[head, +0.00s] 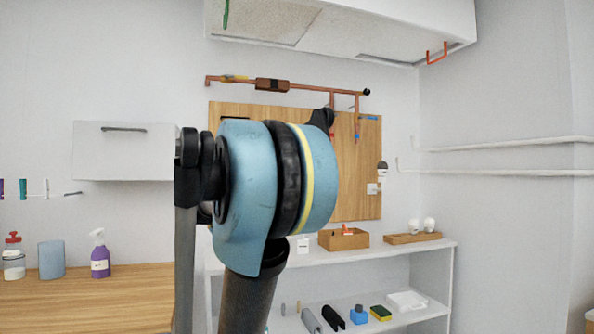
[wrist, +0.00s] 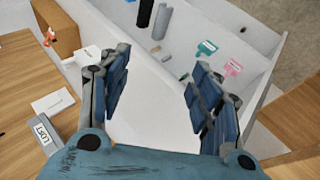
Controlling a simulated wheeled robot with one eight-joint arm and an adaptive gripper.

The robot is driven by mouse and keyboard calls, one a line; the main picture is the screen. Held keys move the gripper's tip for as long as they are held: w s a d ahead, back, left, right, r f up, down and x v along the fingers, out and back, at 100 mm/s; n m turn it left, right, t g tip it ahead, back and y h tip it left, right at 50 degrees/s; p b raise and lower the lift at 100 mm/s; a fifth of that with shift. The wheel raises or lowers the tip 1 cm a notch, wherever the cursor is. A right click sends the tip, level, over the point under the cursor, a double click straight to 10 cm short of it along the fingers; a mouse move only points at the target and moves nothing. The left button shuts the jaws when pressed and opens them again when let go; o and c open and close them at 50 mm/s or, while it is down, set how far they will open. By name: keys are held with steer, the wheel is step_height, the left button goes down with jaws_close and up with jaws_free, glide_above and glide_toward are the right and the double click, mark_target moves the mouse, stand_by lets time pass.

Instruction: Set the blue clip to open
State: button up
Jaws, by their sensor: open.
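No blue clip can be told for sure in either view. A small blue piece (head: 372,117) shows at the top right of the wooden wall board, too small to tell whether it is a clip or how it is set. A teal item (wrist: 207,47) in the wrist view has a flat head and a narrow stem; I cannot tell what it is. My gripper (wrist: 155,88) is open, with its two blue-grey fingers wide apart and nothing between them. In the head view my arm hides the middle of the board, and the fingers cannot be made out.
Copper pipework (head: 300,86) runs along the wall above the wooden board (head: 353,190). A white shelf (head: 400,256) holds an open wooden box (head: 343,241) and several small items. A wooden counter (head: 100,305) with a purple spray bottle (head: 100,260) is at left. A pink item (wrist: 232,68) lies beside the teal one.

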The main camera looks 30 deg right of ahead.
steer(key=w+d+r+h, duration=0.3)
steer(key=w+d+r, duration=0.3)
steer(key=w+r, duration=0.3)
steer(key=w+d+r+h, duration=0.4)
steer(key=w+d+r, duration=0.25)
steer(key=r, duration=0.35)
steer(key=w+d+r+h, duration=0.3)
steer(key=w+d+r, duration=0.3)
steer(key=w+r, duration=0.3)
steer(key=shift+g, duration=0.3)
steer(key=d, duration=1.6)
steer(key=shift+w+d+r, duration=0.15)
steer(key=shift+w+r, duration=0.1)
steer(key=shift+r, duration=0.1)
steer(key=c, duration=1.1)
steer(key=shift+c, duration=0.2)
